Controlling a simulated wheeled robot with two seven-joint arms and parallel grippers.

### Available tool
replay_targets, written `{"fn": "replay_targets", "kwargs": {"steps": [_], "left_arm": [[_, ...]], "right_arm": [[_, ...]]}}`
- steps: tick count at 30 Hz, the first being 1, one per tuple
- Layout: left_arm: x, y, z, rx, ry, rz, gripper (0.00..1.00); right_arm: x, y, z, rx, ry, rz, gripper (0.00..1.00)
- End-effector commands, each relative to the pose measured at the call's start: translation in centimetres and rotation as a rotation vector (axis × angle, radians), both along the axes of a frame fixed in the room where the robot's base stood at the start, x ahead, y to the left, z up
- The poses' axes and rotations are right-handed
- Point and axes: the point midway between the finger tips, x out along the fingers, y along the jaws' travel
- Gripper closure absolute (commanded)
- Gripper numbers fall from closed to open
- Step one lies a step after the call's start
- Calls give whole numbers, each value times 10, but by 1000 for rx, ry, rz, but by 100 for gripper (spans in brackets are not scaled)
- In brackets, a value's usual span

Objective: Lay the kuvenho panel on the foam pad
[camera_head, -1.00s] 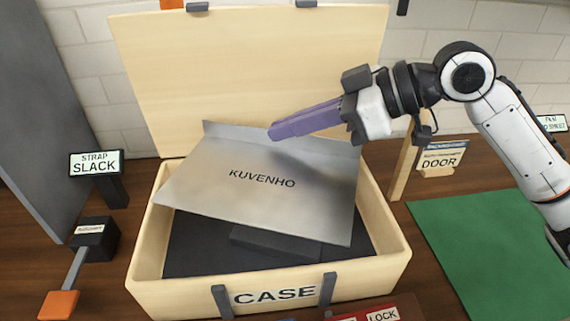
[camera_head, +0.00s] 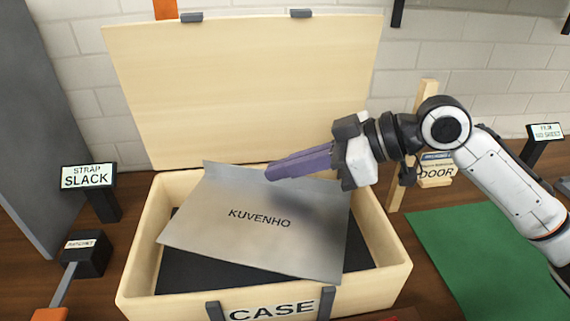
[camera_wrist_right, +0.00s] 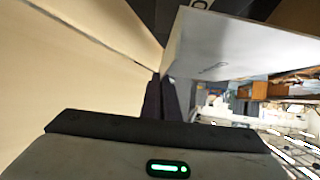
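The kuvenho panel (camera_head: 245,235) is a thin grey metal sheet with a raised back edge, slanted over the open wooden case (camera_head: 395,268). Its front right corner is close to the case's front wall; I cannot tell whether it touches. My right gripper (camera_head: 270,172) comes in from the right, its purple fingers shut on the panel's back edge. The right wrist view shows the fingers (camera_wrist_right: 160,100) together against the panel (camera_wrist_right: 215,45). Dark lining (camera_head: 215,278) shows in the case below the panel; the foam pad cannot be clearly told apart from it. My left gripper is out of view.
The case's lid (camera_head: 240,90) stands open behind. A STRAP SLACK sign (camera_head: 88,177) and a dark block with a lever (camera_head: 87,253) stand left. A wooden post (camera_head: 412,145) with a DOOR sign (camera_head: 437,172) and a green mat (camera_head: 480,250) lie right.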

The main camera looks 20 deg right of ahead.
Motion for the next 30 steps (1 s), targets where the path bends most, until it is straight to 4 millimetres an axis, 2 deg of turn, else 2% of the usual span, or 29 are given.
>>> {"fn": "replay_targets", "kwargs": {"steps": [6, 9, 10, 19, 23, 30], "left_arm": [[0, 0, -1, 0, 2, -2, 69], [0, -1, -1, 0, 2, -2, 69], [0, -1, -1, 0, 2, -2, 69], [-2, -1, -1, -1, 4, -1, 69], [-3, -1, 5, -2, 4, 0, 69], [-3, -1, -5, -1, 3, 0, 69]], "right_arm": [[0, 0, -3, 2, -2, -1, 100], [0, 0, -4, -1, 1, 0, 82], [0, 0, -4, 0, 0, 0, 80], [0, 0, -2, -1, -1, 0, 80], [0, 0, 11, 1, -4, 1, 80], [-23, -34, 26, -4, 3, -4, 80]]}}
